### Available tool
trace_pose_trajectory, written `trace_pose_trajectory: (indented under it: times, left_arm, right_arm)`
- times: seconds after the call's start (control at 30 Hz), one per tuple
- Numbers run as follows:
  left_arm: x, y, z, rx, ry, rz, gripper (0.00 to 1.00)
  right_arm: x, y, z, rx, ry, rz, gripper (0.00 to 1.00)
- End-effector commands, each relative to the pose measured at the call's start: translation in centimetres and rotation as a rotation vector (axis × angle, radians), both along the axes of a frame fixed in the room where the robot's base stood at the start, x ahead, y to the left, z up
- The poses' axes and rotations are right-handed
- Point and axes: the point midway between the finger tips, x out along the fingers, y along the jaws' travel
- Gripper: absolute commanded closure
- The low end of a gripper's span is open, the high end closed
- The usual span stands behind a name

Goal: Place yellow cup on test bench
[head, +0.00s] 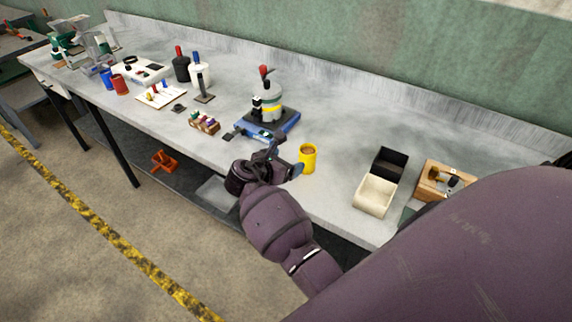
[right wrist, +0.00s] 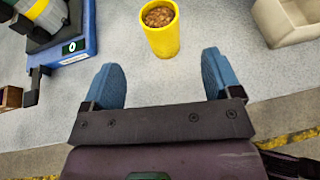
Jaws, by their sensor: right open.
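The yellow cup (head: 308,158) stands upright on the grey test bench (head: 335,190), near its front edge and right of the blue device. In the right wrist view the yellow cup (right wrist: 162,35) holds brown grain and stands beyond my fingertips, between their lines. My right gripper (head: 285,160) is just left of the cup in the head view. In the right wrist view its blue fingers (right wrist: 160,75) are spread wide with nothing between them. My left gripper is not in view.
A blue scale-like device (head: 275,130) with a grey and yellow vessel on it stands behind and left of the cup. A cream open box (head: 375,195) and a wooden box (head: 440,180) stand to the right. Blue and red cups (head: 120,85) stand far left.

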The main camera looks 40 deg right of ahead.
Motion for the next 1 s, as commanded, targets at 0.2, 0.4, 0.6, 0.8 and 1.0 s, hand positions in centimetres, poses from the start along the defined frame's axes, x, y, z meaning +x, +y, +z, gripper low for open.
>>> trace_pose_trajectory:
  times: [0.2,0.4,0.6,0.8,1.0]
  left_arm:
    - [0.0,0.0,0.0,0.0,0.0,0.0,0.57]
    - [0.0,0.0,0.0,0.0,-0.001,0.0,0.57]
    - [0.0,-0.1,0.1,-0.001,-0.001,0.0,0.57]
    - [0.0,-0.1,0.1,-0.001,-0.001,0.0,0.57]
    - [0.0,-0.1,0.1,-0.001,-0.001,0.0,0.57]
  right_arm:
    - [0.0,-0.3,-0.2,0.023,-0.033,0.004,0.16]
    - [-2.6,-1.0,-2.9,0.239,-0.33,0.026,0.16]
    - [-6.6,0.1,-5.0,0.649,-0.758,-0.001,0.16]
    - [-12.1,2.5,-7.8,1.123,-1.07,-0.175,0.16]
    - [-18.9,4.8,-11.0,1.556,-1.274,-0.531,0.16]
